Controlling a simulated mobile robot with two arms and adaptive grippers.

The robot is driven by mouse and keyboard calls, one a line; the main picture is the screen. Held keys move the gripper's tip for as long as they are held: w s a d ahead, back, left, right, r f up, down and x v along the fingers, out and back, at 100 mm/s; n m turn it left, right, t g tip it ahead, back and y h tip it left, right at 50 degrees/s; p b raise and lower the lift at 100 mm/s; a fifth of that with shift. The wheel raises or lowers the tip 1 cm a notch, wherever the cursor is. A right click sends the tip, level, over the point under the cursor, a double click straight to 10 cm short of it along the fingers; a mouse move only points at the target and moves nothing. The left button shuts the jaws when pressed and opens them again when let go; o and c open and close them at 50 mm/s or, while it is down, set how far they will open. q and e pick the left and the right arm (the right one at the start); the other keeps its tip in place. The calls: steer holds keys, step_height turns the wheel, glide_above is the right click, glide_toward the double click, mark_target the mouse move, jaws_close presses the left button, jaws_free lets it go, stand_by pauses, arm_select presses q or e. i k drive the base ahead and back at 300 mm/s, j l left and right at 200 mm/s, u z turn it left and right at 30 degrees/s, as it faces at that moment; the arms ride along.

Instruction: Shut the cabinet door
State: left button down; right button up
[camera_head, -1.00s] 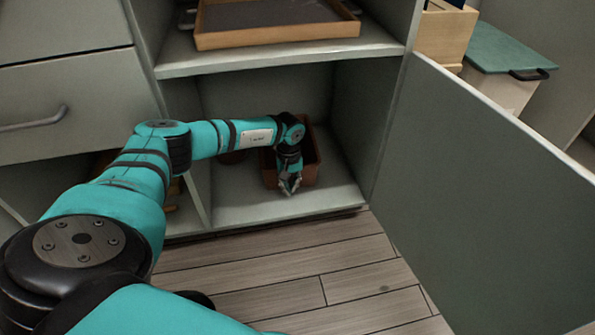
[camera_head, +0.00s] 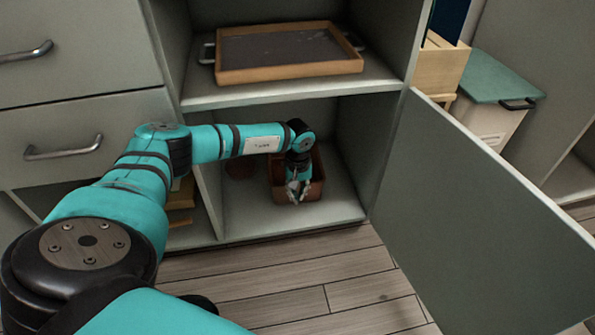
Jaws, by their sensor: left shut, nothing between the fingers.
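The cabinet door (camera_head: 475,215) is a flat grey-green panel hinged at the right side of the lower compartment. It stands wide open, swung out toward the right front. The cabinet's lower compartment (camera_head: 245,213) is open to view. My left gripper (camera_head: 298,197) is shut and empty, pointing down in front of a reddish-brown box (camera_head: 312,180) on the compartment floor. I cannot tell whether it touches the box. The gripper is well to the left of the door and apart from it. My right gripper is not in view.
A wooden tray (camera_head: 290,74) lies on the shelf above. Drawers with metal handles (camera_head: 64,148) are at the left. A light wooden box (camera_head: 438,65) and a bin with a green lid (camera_head: 497,78) stand behind the door. The plank floor (camera_head: 300,285) in front is clear.

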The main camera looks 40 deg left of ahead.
mark_target(485, 250)
steer(key=k, duration=1)
